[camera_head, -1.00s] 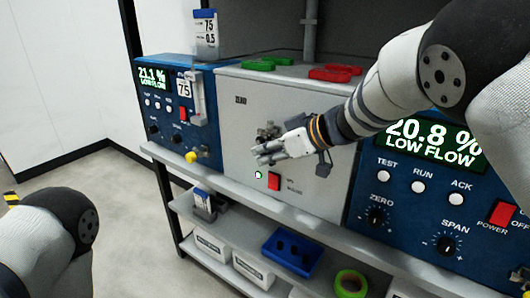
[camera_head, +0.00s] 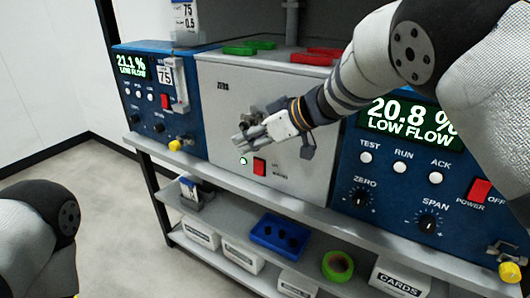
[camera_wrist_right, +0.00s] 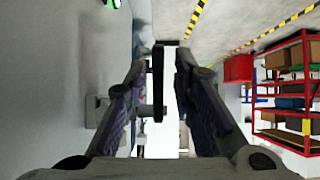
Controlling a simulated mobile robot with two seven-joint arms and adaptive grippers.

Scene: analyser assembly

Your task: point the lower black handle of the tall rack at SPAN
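The grey upright cabinet (camera_head: 215,125) stands between two blue analysers, with a small ZERO label (camera_head: 223,86) at its upper left. My right gripper (camera_head: 243,137) is in front of its face and covers the fittings there; no SPAN label on the cabinet can be read. In the right wrist view a black bar, seemingly the handle (camera_wrist_right: 158,82), lies between the fingers of my right gripper (camera_wrist_right: 163,62). The fingers are apart, with a gap at each side of the bar. Which way the handle points cannot be told. Only my left arm shows, not its gripper.
A red switch (camera_head: 259,166) and a green lamp (camera_head: 243,161) sit just below the right gripper. The right blue analyser (camera_head: 385,190) has ZERO and SPAN knobs. A lower shelf holds a blue tray (camera_head: 262,238) and green tape (camera_head: 338,265).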

